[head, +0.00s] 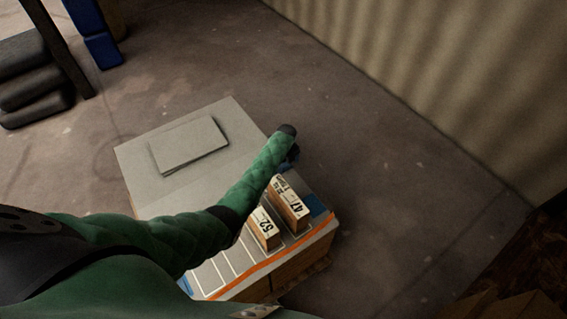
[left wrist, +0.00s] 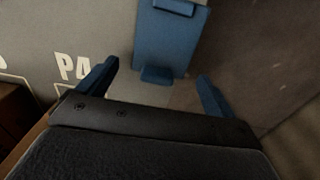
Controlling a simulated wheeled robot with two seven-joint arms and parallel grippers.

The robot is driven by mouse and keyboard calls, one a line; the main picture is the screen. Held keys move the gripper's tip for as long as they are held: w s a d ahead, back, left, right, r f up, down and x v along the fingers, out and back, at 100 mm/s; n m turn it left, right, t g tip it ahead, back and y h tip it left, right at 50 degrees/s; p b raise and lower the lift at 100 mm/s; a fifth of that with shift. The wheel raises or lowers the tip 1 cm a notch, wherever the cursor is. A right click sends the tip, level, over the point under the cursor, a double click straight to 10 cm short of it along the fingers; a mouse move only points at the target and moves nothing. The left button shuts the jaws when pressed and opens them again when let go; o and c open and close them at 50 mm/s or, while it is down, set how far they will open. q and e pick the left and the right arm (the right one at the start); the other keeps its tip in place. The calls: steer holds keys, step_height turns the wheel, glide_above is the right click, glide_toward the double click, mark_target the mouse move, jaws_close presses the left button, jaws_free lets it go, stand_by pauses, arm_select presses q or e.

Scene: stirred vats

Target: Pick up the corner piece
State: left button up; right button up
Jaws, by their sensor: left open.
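A blue piece (left wrist: 172,45) with raised ends, which looks like the corner piece, lies on a grey surface in the left wrist view. It is ahead of and between the two blue fingers of my left gripper (left wrist: 158,72), which are apart with nothing between them. In the head view a blue patch (head: 317,205) shows at the right corner of the table top; I cannot tell if it is the same piece. My left gripper (head: 291,157) is over that end of the table, mostly hidden by my arm. My right gripper is not in view.
The grey table (head: 140,160) carries a flat grey panel (head: 190,145) and two labelled wooden blocks, one marked 47 (head: 290,208) and one marked 52 (head: 265,232), close to my left forearm. An orange strip (head: 275,258) runs along the edge. Floor is clear toward the wall (head: 440,70).

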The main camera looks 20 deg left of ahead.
arm_select(q)
steer(key=shift+f, duration=0.55)
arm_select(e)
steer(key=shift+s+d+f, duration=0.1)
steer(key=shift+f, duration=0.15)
arm_select(q)
steer(key=shift+c, duration=0.2)
steer(key=c, duration=1)
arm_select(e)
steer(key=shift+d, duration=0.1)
arm_select(q)
steer(key=shift+r, duration=0.15)
steer(key=shift+c, duration=0.2)
